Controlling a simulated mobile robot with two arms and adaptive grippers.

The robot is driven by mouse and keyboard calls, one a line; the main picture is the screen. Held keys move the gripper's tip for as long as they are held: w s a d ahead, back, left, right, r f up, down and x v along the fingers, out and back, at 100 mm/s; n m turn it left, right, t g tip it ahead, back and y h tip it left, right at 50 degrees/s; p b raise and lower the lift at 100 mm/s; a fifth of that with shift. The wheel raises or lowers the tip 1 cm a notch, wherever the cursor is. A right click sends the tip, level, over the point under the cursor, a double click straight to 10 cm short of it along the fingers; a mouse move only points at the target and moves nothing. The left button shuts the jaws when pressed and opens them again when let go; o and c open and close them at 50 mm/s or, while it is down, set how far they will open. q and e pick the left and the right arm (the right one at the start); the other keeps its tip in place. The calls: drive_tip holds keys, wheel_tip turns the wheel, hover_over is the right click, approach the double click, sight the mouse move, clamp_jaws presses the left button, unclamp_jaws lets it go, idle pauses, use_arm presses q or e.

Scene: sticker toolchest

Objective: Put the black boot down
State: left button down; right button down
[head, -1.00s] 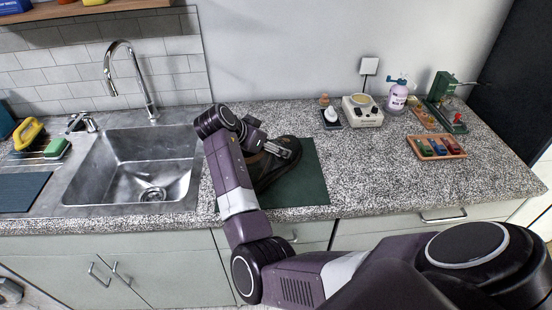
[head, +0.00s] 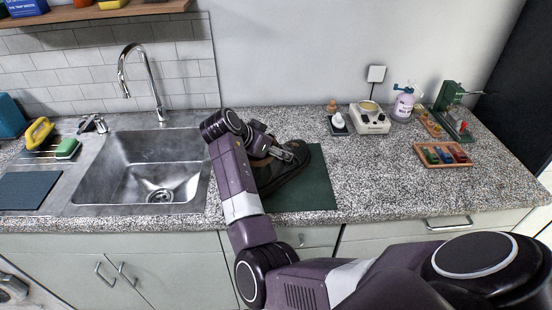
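The black boot (head: 291,181) lies on the dark green mat (head: 318,190) on the counter, right of the sink. It looks dark with a brownish upper edge. My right arm reaches in from the lower right, and its gripper (head: 294,153) is at the upper part of the boot, overlapping it in the head view. The arm and gripper hide the boot's left and upper parts. I cannot tell whether the fingers are closed on it, or whether the boot bears fully on the mat. My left gripper is not in view.
A steel sink (head: 150,170) with a tall faucet (head: 150,85) is just left of my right arm. A wooden tray (head: 444,155), a white device (head: 370,118) and a spray bottle (head: 404,104) stand to the right. The counter between mat and tray is clear.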

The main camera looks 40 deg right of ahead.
sight(254, 165)
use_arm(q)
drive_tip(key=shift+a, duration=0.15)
use_arm(e)
drive_tip(key=shift+s+d, duration=0.1)
drive_tip(key=shift+d, duration=0.05)
